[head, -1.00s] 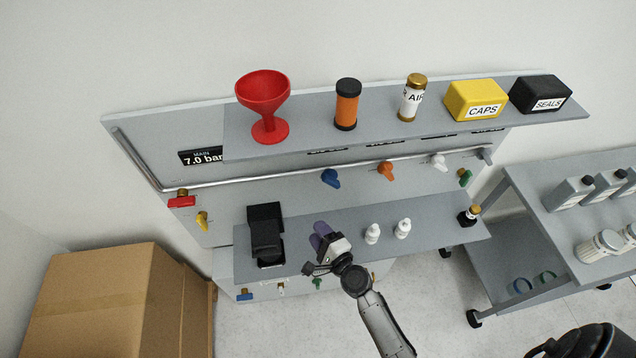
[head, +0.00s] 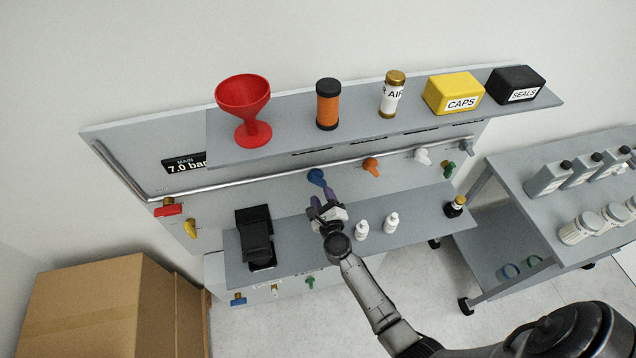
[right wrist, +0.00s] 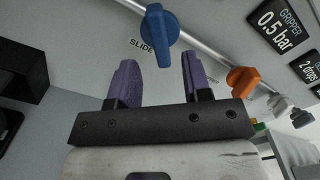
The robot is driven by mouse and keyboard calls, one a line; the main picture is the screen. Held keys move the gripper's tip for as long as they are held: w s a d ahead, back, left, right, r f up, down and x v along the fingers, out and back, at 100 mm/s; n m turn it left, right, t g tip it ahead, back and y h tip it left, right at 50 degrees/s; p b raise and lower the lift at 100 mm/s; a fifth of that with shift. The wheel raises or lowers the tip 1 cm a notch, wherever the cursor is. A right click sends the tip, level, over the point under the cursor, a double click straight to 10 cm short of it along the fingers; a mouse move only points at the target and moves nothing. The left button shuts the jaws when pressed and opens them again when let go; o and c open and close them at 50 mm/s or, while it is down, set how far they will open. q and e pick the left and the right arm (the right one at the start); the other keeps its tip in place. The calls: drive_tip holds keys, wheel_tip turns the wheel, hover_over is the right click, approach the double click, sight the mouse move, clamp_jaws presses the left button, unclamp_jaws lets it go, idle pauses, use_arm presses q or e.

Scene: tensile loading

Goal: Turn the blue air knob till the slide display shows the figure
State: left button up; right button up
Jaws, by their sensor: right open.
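The blue air knob (head: 317,177) sits on the pipe on the grey wall panel. It also shows at the top of the right wrist view (right wrist: 158,25), beside a SLIDE label (right wrist: 140,46). My right gripper (head: 322,200) is open and empty, just below the knob in the head view. In the right wrist view its two purple fingers (right wrist: 157,65) are spread, with the knob beyond and between their tips, not gripped. The slide display's figure cannot be read in either view; the upper shelf covers most displays in the head view. My left gripper is not in view.
An orange knob (head: 371,166) and a white knob (head: 422,156) are to the right on the pipe. The lower shelf (head: 300,250) carries a black device (head: 256,238) and two white bottles (head: 376,226). The upper shelf (head: 290,140) overhangs the knobs.

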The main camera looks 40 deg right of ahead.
sight(318, 184)
drive_tip(key=shift+x, duration=2.75)
clamp_jaws()
